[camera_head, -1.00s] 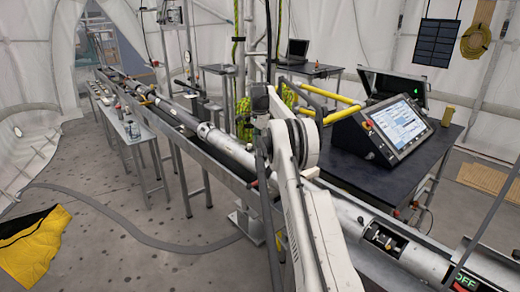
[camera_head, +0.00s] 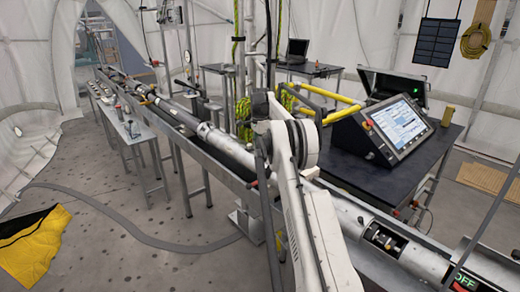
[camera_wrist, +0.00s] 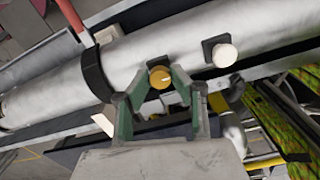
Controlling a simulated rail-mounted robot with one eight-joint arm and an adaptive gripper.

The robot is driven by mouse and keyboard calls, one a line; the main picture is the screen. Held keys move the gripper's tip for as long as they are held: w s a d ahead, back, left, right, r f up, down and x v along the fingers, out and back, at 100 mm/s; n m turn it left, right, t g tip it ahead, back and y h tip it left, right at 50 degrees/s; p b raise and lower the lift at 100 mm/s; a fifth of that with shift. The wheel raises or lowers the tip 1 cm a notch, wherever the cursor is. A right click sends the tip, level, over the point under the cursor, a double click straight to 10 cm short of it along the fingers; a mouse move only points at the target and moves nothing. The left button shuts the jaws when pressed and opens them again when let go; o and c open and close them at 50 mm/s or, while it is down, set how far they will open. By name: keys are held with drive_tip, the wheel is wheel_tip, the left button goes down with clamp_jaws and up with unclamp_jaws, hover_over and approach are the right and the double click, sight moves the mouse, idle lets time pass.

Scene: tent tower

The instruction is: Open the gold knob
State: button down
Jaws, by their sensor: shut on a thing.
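The gold knob (camera_wrist: 160,77) shows in the middle of the wrist view, on a dark square base on the side of a long pale tube (camera_wrist: 150,52). My gripper (camera_wrist: 160,88) has its two green fingers around the knob, one on each side, and is shut on it. The knob's round face, with a pale mark, shows between the fingertips. In the head view my arm stands in front of the tube, and neither the knob nor the fingertips can be made out.
A white knob (camera_wrist: 224,55) on a dark base sits to the right of the gold one. A black band (camera_wrist: 97,74) circles the tube to the left. In the head view, a console with a screen (camera_head: 397,124) stands on the black table (camera_head: 363,174) at right.

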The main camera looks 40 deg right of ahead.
drive_tip(key=shift+n, duration=0.3)
drive_tip(key=n+b, duration=0.1)
drive_tip(key=n, duration=0.2)
drive_tip(key=shift+n, duration=0.4)
drive_tip(key=n+b, duration=0.1)
drive_tip(key=n, duration=0.8)
drive_tip(key=shift+n+b, duration=0.3)
drive_tip(key=shift+n, duration=1.9)
drive_tip(key=c, duration=1.5)
unclamp_jaws()
drive_tip(key=shift+r, duration=0.1)
